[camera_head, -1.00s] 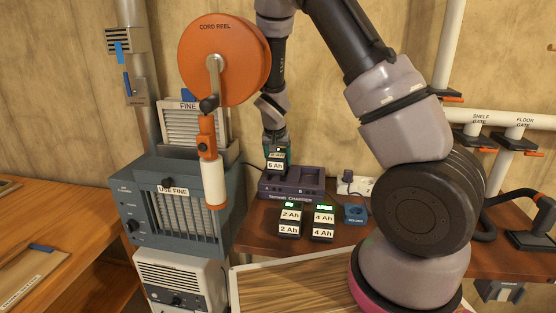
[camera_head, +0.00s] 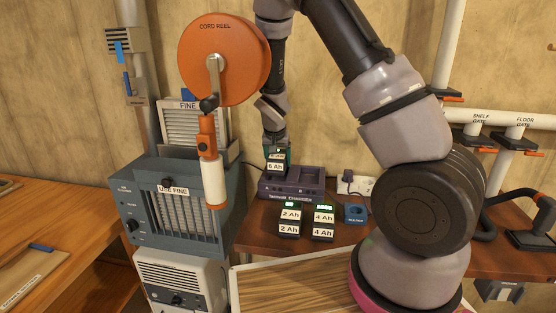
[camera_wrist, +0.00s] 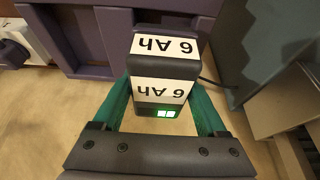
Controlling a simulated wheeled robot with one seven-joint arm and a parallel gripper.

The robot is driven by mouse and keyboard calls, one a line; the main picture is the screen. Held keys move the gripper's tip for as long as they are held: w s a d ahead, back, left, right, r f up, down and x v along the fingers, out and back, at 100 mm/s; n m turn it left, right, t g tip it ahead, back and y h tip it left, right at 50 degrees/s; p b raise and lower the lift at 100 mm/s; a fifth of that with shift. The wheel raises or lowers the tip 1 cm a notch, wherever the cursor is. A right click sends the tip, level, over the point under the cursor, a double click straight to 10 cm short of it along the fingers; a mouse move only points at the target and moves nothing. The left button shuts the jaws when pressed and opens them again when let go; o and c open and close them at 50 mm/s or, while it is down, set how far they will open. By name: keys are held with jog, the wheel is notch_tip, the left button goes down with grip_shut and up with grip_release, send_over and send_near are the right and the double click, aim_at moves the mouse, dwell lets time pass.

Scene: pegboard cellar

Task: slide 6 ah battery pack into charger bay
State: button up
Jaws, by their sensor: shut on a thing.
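The 6 Ah battery pack (camera_head: 276,167) is dark with white "6 Ah" labels. It is upright at the left part of the purple charger (camera_head: 311,188), in front of the wall. My gripper (camera_head: 275,151) is shut on the pack from above. In the wrist view, the teal fingers (camera_wrist: 163,92) grip the pack (camera_wrist: 162,68) on both sides, and a green light shows on it. The purple charger (camera_wrist: 88,38) lies beside the pack's far end there. The pack's contact with the bay is hidden, so I cannot tell how deep it sits.
A 2 Ah pack (camera_head: 289,222) and a 4 Ah pack (camera_head: 323,222) stand in front of the charger. The orange cord reel (camera_head: 222,60) hangs close left of my arm.

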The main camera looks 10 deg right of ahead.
jog(key=shift+s+f, duration=0.1)
jog(key=shift+f, duration=0.95)
dwell(1.2)
jog(key=shift+a+r, duration=0.2)
jog(key=shift+r, duration=0.3)
dwell(0.6)
jog(key=shift+s+f, duration=0.1)
jog(key=shift+f, duration=0.3)
dwell(0.3)
jog(key=shift+w+r, duration=0.2)
jog(key=shift+r, duration=0.3)
dwell(0.5)
jog(key=shift+s+f, duration=0.2)
jog(key=shift+f, duration=0.35)
jog(key=shift+w+r, duration=0.2)
jog(key=shift+r, duration=0.3)
dwell(0.7)
jog(key=shift+s+f, duration=0.2)
jog(key=shift+f, duration=0.15)
dwell(0.3)
jog(key=shift+w+r, duration=0.15)
jog(key=shift+r, duration=0.25)
